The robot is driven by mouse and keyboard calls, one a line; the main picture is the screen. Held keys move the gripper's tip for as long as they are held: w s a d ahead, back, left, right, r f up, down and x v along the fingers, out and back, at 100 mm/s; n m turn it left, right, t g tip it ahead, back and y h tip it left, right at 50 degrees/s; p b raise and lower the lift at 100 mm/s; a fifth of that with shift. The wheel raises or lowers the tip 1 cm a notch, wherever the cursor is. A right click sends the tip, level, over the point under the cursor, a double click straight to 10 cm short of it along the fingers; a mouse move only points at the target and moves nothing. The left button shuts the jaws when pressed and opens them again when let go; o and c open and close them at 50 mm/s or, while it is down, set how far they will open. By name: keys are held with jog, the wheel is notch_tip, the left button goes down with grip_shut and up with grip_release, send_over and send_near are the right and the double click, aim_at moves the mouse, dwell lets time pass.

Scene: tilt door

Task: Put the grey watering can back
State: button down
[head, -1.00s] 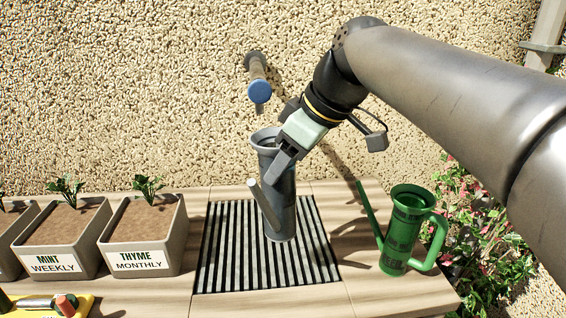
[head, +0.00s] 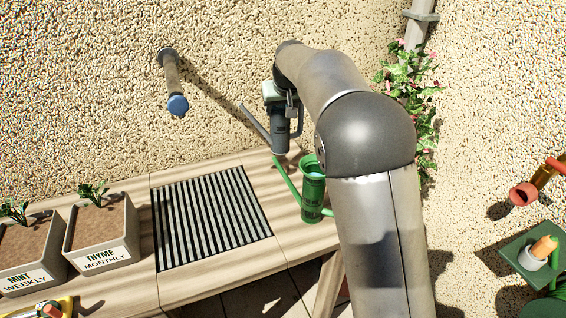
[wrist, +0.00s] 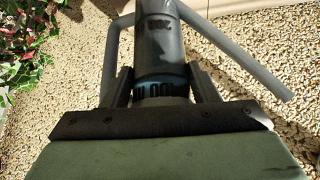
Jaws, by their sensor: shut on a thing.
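The grey watering can (head: 280,132) is upright in my gripper (head: 279,108), near the far right part of the wooden bench. Its spout points up and left in the head view. In the wrist view the can (wrist: 158,50) sits between the two fingers (wrist: 160,90), which are shut on its body; its handle and long spout stick out to either side. The can is above or just at the bench top; I cannot tell whether its base touches. The green watering can (head: 313,190) stands in front of it on the bench, partly beside my arm.
The slatted drain grate (head: 208,215) on the bench (head: 284,232) is empty. A blue-capped tap (head: 177,104) juts from the wall above it. Planters labelled mint (head: 30,255) and thyme (head: 100,238) stand at left. A small green table (head: 530,255) is at lower right.

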aim_at(285, 136)
jog(key=shift+m, duration=0.3)
jog(key=f, duration=0.3)
jog(key=w+d+f+p, duration=0.1)
jog(key=f, duration=0.1)
jog(key=shift+w+f, duration=0.1)
jog(key=shift+f, duration=0.2)
jog(key=shift+f+p, duration=0.3)
jog(key=shift+f, duration=2.1)
jog(key=c, duration=0.5)
grip_release()
jog(key=shift+f, duration=0.1)
